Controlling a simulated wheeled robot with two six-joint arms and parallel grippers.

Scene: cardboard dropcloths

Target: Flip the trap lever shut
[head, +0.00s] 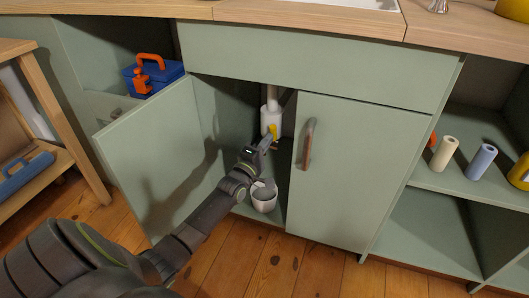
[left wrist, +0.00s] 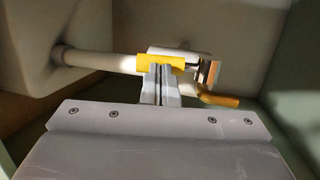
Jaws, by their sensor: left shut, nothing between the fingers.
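The white trap (head: 270,117) hangs on its pipe inside the open cabinet under the sink. A yellow lever (head: 274,130) shows on its front, partly hidden by my left gripper (head: 266,143). In the left wrist view, a bright yellow bar (left wrist: 152,62) lies across the fingertips of my left gripper (left wrist: 160,72). A darker yellow-orange piece (left wrist: 218,100) sticks out lower right, past a metal fitting (left wrist: 207,72). My left fingers are shut and empty, at the yellow bar; I cannot tell if they touch it. My right gripper is out of view.
The left cabinet door (head: 155,155) stands open beside my left arm; the right door (head: 340,170) is shut. A white bucket (head: 264,199) stands below the trap. A blue toolbox (head: 150,78) sits on the left shelf. Paper rolls (head: 444,153) stand on the right shelf.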

